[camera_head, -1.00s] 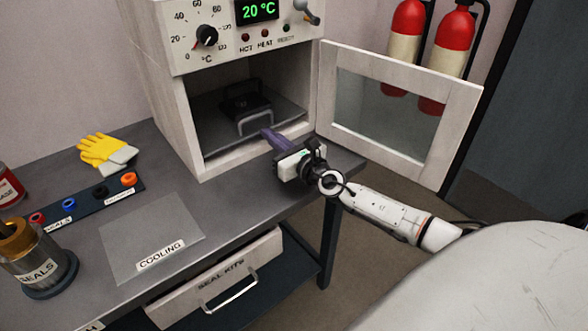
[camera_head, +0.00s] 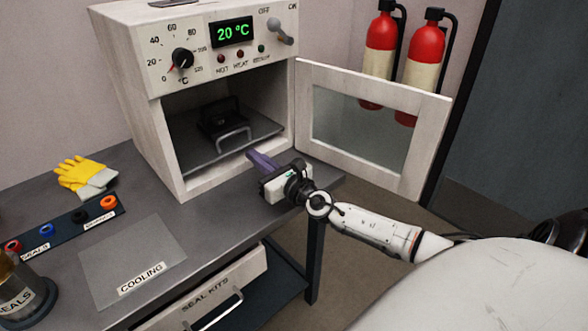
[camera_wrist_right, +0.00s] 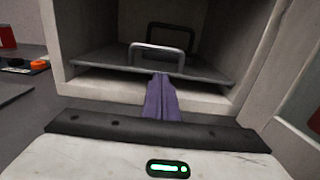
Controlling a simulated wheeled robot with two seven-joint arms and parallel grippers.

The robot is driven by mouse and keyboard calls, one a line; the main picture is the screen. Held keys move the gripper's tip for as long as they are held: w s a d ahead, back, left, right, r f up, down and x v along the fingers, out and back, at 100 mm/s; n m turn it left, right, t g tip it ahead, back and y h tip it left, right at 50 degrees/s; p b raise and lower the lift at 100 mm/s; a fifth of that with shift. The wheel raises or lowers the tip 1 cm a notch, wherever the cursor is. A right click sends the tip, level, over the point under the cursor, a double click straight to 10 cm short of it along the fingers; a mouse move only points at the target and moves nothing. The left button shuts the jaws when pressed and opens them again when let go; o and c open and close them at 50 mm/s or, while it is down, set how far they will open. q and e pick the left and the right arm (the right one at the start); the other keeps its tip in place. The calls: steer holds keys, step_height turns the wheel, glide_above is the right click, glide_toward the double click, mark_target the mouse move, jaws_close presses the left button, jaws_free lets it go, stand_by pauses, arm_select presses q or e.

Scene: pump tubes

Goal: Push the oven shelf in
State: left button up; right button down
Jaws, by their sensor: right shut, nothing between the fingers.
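The oven shelf (camera_head: 190,152) is a dark grey plate inside the open oven (camera_head: 128,105). A grey loop handle (camera_head: 235,133) stands at its front, and a black object (camera_head: 220,116) sits behind the handle. My right gripper (camera_head: 251,155) is shut and empty at the lower front of the oven opening, its purple fingers pointing inward. In the right wrist view the fingertips (camera_wrist_right: 159,77) overlap the front edge of the shelf (camera_wrist_right: 105,67), just below the handle (camera_wrist_right: 160,50); I cannot tell whether they touch. My left gripper is not in view.
The oven door (camera_head: 385,165) stands open to the right, close to my right forearm. A yellow glove (camera_head: 82,174), a rack of rings (camera_head: 70,222) and a cooling mat (camera_head: 130,255) lie on the bench to the left. Red extinguishers (camera_head: 380,50) hang behind the door.

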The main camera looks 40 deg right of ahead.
steer(key=s, duration=1)
steer(key=shift+s+a+f, duration=0.1)
steer(key=shift+s, duration=0.25)
